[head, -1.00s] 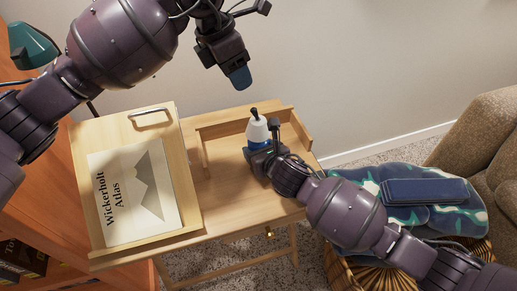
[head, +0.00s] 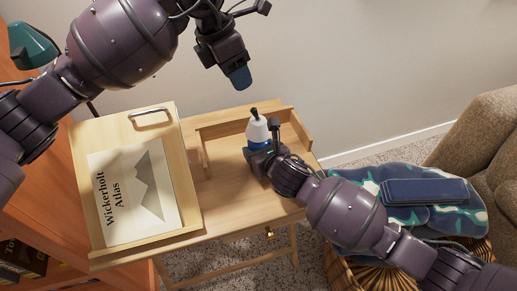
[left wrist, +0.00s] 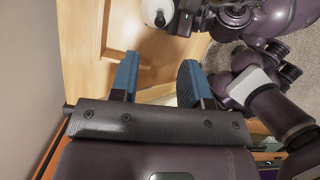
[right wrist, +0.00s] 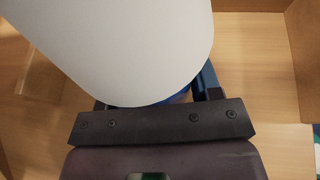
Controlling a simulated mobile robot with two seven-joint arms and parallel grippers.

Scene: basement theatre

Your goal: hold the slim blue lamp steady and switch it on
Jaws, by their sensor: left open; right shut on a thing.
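The slim blue lamp stands upright on the wooden desk (head: 235,205), with a white shade (head: 256,131), a dark knob on top and blue showing below. My right gripper (head: 258,153) is shut on its blue part, under the shade. In the right wrist view the white shade (right wrist: 125,45) covers much of the picture and hides most of the fingers; a strip of blue shows beneath. My left gripper (head: 238,78) is open and empty, above and left of the lamp, apart from it. In the left wrist view its fingers (left wrist: 158,82) are spread; the shade (left wrist: 157,11) is at the top edge.
A sloped wooden stand (head: 190,190) with a Wickerholt Atlas (head: 135,195) fills the desk's left side. A low wooden rail (head: 225,122) runs behind the lamp. A teal lamp (head: 32,45) is at far left. A wicker basket (head: 350,270) with blue cloths and a sofa (head: 485,135) are right.

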